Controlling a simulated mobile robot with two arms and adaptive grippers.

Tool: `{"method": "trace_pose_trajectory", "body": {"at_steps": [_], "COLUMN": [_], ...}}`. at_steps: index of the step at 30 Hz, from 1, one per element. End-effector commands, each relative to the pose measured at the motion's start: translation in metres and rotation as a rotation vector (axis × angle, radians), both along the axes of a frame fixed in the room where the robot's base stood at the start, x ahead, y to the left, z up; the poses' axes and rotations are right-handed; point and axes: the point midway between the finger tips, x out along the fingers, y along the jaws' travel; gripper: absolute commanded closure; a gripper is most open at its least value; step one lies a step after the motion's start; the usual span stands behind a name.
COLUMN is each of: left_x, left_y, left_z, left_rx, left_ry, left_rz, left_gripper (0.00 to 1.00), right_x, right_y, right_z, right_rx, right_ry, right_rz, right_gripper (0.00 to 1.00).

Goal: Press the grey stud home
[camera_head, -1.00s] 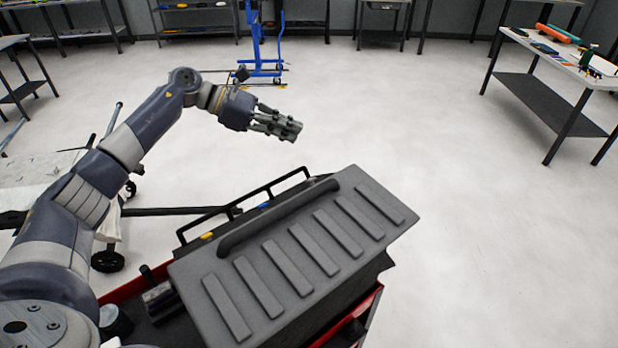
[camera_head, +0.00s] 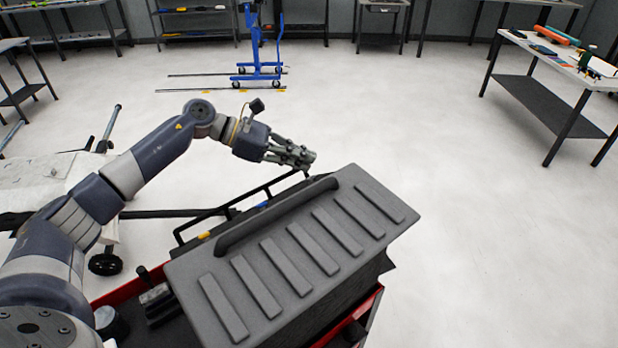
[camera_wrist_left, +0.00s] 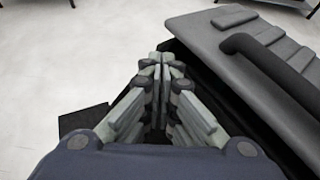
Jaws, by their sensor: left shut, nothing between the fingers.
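My left gripper (camera_head: 309,161) is shut and empty. In the head view it is just beyond the far edge of the grey ribbed lid (camera_head: 283,222), near the black rail. In the left wrist view its fingertips (camera_wrist_left: 161,58) meet beside the edge of the lid (camera_wrist_left: 222,45), with pale floor to the left. I cannot make out the grey stud in either view. My right gripper does not show.
The lid with its thick dark handle (camera_head: 275,214) covers much of a red tool cart (camera_head: 122,293). A black rail (camera_head: 226,206) runs along the cart's far side. A workbench (camera_head: 560,60) stands at the right, and a blue hoist (camera_head: 259,50) stands behind. The floor on the right is clear.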

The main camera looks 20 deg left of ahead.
Motion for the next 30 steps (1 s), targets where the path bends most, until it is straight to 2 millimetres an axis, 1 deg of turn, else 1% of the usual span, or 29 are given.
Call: {"method": "trace_pose_trajectory", "body": {"at_steps": [14, 30], "left_x": [0.0001, 0.0001], "left_y": [0.0003, 0.0002], "left_z": [0.0, 0.0], "left_rx": [0.0, 0.0], "left_ry": [0.0, 0.0], "left_rz": [0.0, 0.0], "left_gripper": [1.0, 1.0], "right_x": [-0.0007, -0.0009], "right_y": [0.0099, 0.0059], "right_z": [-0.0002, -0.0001], "right_rx": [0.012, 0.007], "right_ry": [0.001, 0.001], "right_rz": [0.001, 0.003], "right_gripper": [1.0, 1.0]}}
